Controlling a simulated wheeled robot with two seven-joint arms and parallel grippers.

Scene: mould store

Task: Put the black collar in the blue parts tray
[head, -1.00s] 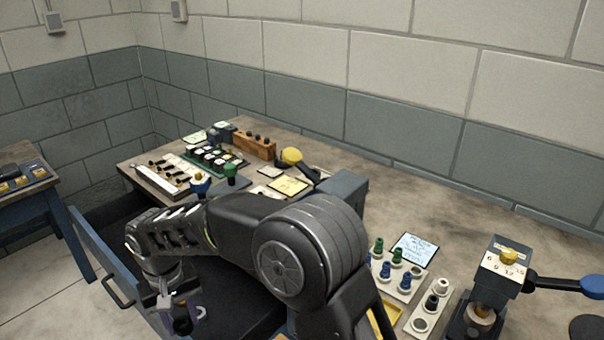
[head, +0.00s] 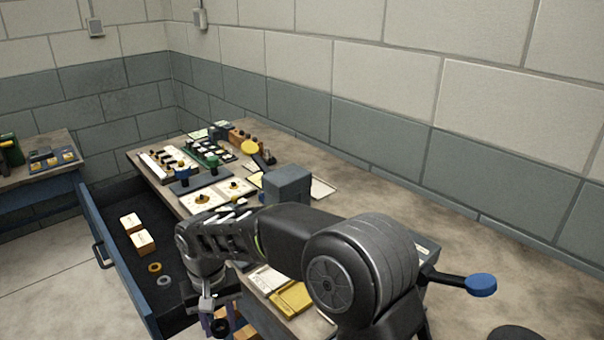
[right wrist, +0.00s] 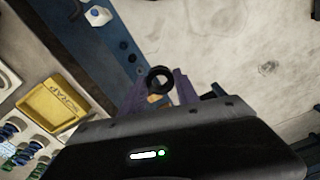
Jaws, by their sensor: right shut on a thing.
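The black collar (right wrist: 160,79) is a small dark ring between the purple fingertips of my right gripper (right wrist: 160,88) in the right wrist view. In the head view my right gripper (head: 219,322) points down near the lower edge, beside the bench front, with the dark collar (head: 220,327) between its fingers. It is shut on the collar. A blue tray-like holder (head: 52,159) with yellow pieces lies on the side bench at left; I cannot tell if it is the blue parts tray. My left gripper is not in view.
An open drawer (head: 120,205) holds two white-topped blocks (head: 136,232), a yellow ring (head: 155,267) and a grey ring (head: 164,281). A yellow scrap tray (right wrist: 54,103) sits on the bench. A lever with a blue knob (head: 481,285) juts out at right.

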